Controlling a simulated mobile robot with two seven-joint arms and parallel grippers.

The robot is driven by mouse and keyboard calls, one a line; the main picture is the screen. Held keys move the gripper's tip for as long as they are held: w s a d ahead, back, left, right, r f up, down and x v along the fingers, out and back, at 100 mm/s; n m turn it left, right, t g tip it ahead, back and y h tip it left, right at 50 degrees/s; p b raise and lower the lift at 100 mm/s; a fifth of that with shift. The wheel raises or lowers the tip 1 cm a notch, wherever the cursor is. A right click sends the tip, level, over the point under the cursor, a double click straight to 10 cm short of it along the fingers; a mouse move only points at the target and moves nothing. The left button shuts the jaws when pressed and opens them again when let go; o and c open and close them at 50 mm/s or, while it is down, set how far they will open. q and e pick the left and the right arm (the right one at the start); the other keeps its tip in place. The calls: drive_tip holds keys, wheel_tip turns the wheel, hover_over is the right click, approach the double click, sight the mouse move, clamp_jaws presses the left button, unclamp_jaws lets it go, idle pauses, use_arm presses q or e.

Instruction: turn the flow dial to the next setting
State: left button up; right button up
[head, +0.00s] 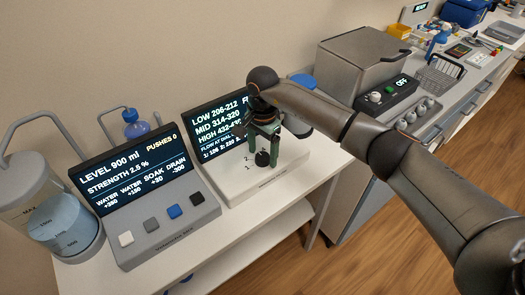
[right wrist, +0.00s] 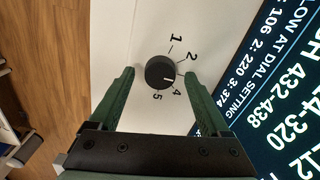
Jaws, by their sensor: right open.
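The flow dial (head: 262,158) is a small black round knob on a white unit (head: 290,172), below its dark text screen (head: 212,125). In the right wrist view the dial (right wrist: 158,70) has the numbers 1, 2, 4 and 5 readable around it. A short pale mark shows on its right part; I cannot tell exactly which number it points to. My right gripper (head: 265,134) has green fingers and hangs just above the dial. In the right wrist view its open fingers (right wrist: 160,82) stand apart on either side of the dial, not touching it. My left gripper is out of view.
Left of the white unit stand a grey console (head: 165,225) with a screen and several buttons, and a clear jug (head: 65,215) of bluish liquid. A blue-capped bottle (head: 136,127) is behind. A grey machine (head: 360,62) and a wire basket (head: 438,78) stand right. Wooden floor lies beyond.

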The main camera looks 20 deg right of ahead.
drive_tip(key=shift+f, duration=0.3)
clamp_jaws()
idle(0.6)
